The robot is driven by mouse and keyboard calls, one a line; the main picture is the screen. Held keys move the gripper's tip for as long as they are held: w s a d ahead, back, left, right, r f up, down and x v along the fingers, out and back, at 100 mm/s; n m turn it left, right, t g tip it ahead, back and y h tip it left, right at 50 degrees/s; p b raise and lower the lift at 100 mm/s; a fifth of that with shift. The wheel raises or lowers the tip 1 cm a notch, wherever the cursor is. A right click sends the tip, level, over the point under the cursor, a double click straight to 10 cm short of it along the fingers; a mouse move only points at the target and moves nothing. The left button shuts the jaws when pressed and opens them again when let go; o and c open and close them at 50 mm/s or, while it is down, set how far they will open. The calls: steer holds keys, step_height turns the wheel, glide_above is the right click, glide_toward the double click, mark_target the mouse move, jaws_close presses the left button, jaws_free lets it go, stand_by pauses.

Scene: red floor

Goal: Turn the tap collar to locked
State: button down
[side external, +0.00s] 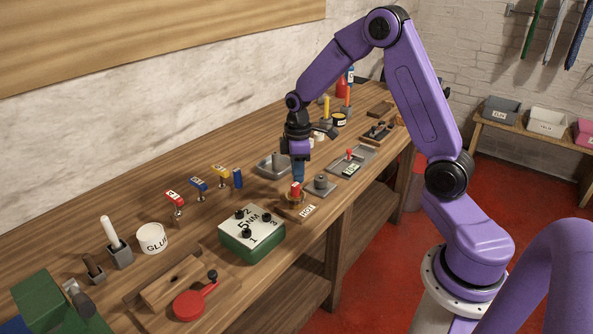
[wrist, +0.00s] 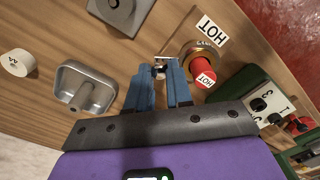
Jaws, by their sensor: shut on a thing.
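The tap shows in the wrist view as a red cap (wrist: 202,74) marked HOT, with a brass collar (wrist: 188,52) around it. Small lettering by the collar is too small to read. In the side external view the red cap (side external: 296,187) stands near the bench's front edge, by a HOT label (side external: 307,211). My gripper (wrist: 160,65) has its blue fingers close together, shut on a small metal piece (wrist: 160,70) just left of the collar. Whether that piece joins the collar is hidden by the fingertips. My gripper (side external: 298,180) points down close beside the cap.
A green torque box (side external: 252,240) stands to the left of the tap. A grey plate with a post (side external: 320,188) is just right, and a metal tray (side external: 270,168) behind. Several coloured-handled fittings (side external: 198,186) stand farther left. The bench's front edge is near.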

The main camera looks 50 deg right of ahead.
steer(key=m, duration=0.1)
steer(key=s+m, duration=0.1)
steer(key=m, duration=0.1)
steer(key=shift+s+d, duration=0.2)
steer(key=shift+d, duration=0.05)
steer(key=m, duration=0.1)
steer(key=s+m, duration=0.1)
steer(key=m, duration=0.1)
steer(key=shift+s+d+m, duration=0.1)
steer(key=shift+s+m, duration=0.15)
steer(key=shift+m, duration=0.05)
steer(key=m, duration=0.1)
steer(key=s+m, duration=0.1)
steer(key=m, duration=0.1)
steer(key=shift+s+a+m, duration=0.2)
steer(key=shift+m, duration=0.1)
steer(key=shift+s+a+m, duration=0.1)
steer(key=shift+s+m, duration=0.2)
steer(key=shift+m, duration=0.4)
steer(key=shift+s+a+m, duration=0.1)
steer(key=shift+s+m, duration=0.15)
steer(key=shift+m, duration=0.45)
steer(key=c, duration=1)
jaws_free()
step_height(320, 180, up, 18)
steer(key=shift+f, duration=0.25)
